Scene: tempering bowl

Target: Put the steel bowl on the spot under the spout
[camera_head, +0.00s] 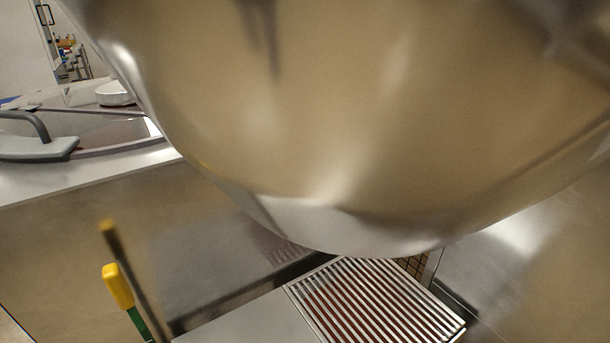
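The steel bowl (330,130) is very close to my head camera and fills most of the upper view. Its shiny curved underside faces me, and it cuts off the top and right of the scene. Neither gripper shows, so I cannot see what holds the bowl. The spout is not visible. A slatted metal grate (375,305) shows below the bowl's lower edge; whether it is the spot under the spout I cannot tell.
A steel counter (100,175) with a round machine or basin (90,137) and a grey handle (40,147) stands at left. A white dish (115,93) is behind. A yellow-and-green handle (117,286) stands at lower left. Flat steel surface (250,322) lies beside the grate.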

